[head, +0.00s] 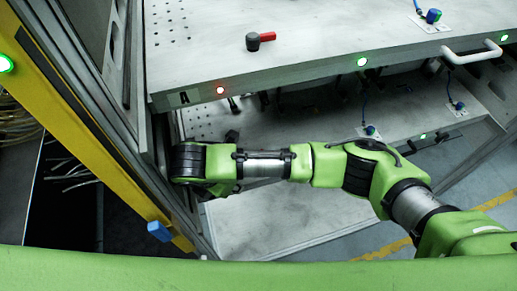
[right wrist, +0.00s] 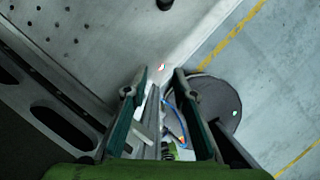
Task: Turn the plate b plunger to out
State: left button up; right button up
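The upper plate (head: 300,55) carries a label that reads A, and a dark knob with a red lever (head: 258,40). A lower plate (head: 310,115) sits beneath it, partly covered by my right arm; I see no readable B label. Dark fittings (head: 232,137) show on the lower plate at the left, but I cannot tell whether one is the plate b plunger. My right gripper (right wrist: 160,84) is open in the right wrist view, with fingers apart near a plate corner. A metal strip and blue cable (right wrist: 174,122) show between the fingers. My right gripper is hidden in the head view.
A red light (head: 220,90) and green light (head: 362,61) sit on the upper plate's front edge. A white handle (head: 472,50) juts out at right. Blue knobs (head: 433,16) sit on the plates. A yellow post (head: 75,125) with a blue block (head: 158,231) stands left.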

jog(key=shift+h, duration=0.3)
jog(key=w+d, duration=0.2)
jog(key=w, duration=0.1)
jog(key=w+d+p, duration=0.1)
jog(key=w+d, duration=0.1)
jog(key=w, duration=0.2)
jog(key=w+d+p, duration=0.1)
jog(key=w+d, duration=0.2)
jog(key=shift+w+r, duration=0.15)
jog(key=shift+w, duration=0.1)
jog(key=shift+w+d+p, duration=0.1)
jog(key=shift+w+p, duration=0.1)
jog(key=shift+p, duration=0.1)
jog(key=shift+w+f, duration=0.1)
jog(key=shift+f, duration=0.5)
grip_shut()
